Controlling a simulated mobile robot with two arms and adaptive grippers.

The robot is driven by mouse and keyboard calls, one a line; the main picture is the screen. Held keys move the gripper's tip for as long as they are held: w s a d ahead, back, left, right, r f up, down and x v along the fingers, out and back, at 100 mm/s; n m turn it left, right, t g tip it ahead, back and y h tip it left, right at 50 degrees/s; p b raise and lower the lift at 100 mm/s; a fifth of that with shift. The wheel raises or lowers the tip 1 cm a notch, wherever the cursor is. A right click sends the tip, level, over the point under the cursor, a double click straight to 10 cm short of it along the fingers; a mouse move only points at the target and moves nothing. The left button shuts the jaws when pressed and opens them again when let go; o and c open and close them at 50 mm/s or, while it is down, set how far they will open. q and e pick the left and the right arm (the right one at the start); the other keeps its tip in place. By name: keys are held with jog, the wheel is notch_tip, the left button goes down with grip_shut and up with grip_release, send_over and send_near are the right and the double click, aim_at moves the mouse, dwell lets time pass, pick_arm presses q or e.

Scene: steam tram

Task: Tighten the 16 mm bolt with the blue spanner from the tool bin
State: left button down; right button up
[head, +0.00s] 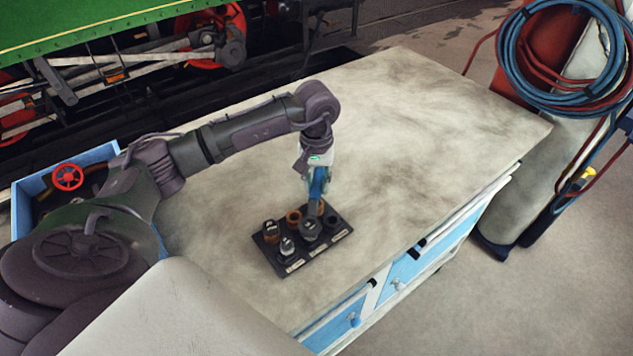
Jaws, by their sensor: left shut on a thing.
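My left gripper (320,168) points down over the bench top, shut on the blue spanner (317,188). The spanner's blue handle hangs below the fingers, and its grey end reaches down to the black bolt plate (268,254). That end is at or just over a grey bolt (311,231) on the plate's near right side; I cannot tell whether it is seated around the head. Other bolts, grey and rusty brown, stand on the plate. The labels are too small to read, so I cannot tell which is 16 mm. My right gripper is out of view.
A blue bin (35,184) with a red handwheel (68,177) stands at the left, partly behind my arm. The pale bench top (430,120) is clear right of the plate. Coiled hoses (520,70) hang beyond the bench. A green tram (80,25) stands behind.

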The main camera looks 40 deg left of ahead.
pick_arm(q)
jog(key=shift+r, duration=0.65)
dwell(1.3)
jog(key=shift+r, duration=0.7)
dwell(0.3)
jog(key=shift+r+p, duration=0.45)
jog(key=shift+r, duration=0.9)
